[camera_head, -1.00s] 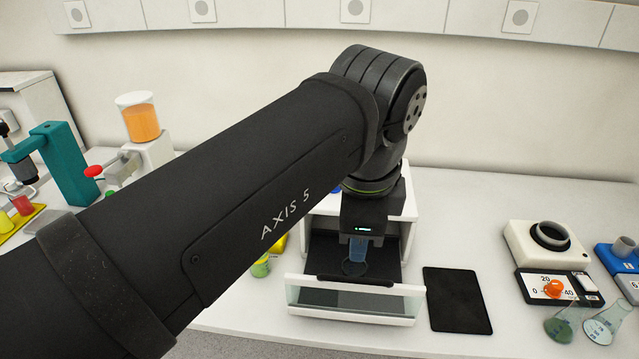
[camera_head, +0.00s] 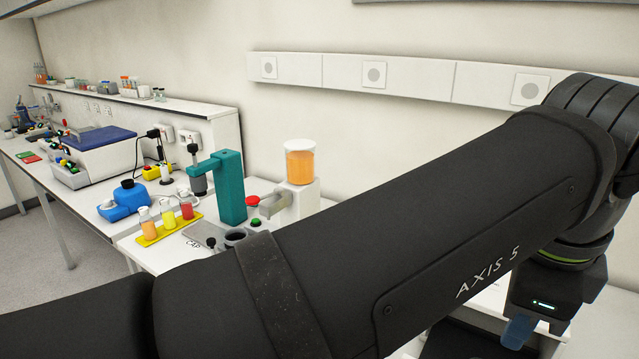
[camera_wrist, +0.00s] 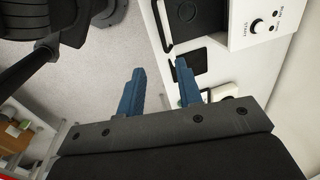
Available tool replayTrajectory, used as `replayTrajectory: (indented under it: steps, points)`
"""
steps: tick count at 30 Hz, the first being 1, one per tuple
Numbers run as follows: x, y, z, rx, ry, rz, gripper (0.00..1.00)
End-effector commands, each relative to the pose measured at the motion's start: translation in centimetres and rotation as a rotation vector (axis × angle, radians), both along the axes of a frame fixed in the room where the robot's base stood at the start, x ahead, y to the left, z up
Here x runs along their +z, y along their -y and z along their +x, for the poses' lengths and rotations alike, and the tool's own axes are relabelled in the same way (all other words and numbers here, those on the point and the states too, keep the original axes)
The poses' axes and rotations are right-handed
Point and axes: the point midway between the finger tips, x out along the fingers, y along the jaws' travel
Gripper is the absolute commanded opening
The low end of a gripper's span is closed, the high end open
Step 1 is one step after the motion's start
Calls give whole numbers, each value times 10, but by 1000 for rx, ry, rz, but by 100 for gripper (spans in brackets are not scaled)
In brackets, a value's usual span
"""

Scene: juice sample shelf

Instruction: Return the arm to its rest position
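My gripper (camera_head: 518,330) hangs at the lower right of the head view, pointing down at the end of my black arm, which crosses the picture from lower left to right. In the wrist view its two blue fingers (camera_wrist: 160,88) are spread apart with nothing between them. The wrist view shows the floor and the bench edge beyond the fingers. Most of the shelf unit below the gripper is hidden by my arm in the head view.
A yellow rack (camera_head: 168,230) with several juice bottles, a teal press (camera_head: 230,187) and a dispenser with orange juice (camera_head: 300,165) stand left on the bench. A blue device (camera_head: 124,203) sits further left.

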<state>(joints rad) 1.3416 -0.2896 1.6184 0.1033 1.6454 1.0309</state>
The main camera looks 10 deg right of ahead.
Motion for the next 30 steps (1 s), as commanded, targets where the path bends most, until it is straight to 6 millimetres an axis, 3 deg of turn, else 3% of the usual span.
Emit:
replayTrajectory:
  steps: [8,24,30]
  points:
    - [-29,4,4,0,-1,4,33]
    - [-133,18,19,0,-1,4,33]
    - [-160,22,23,1,0,1,33]
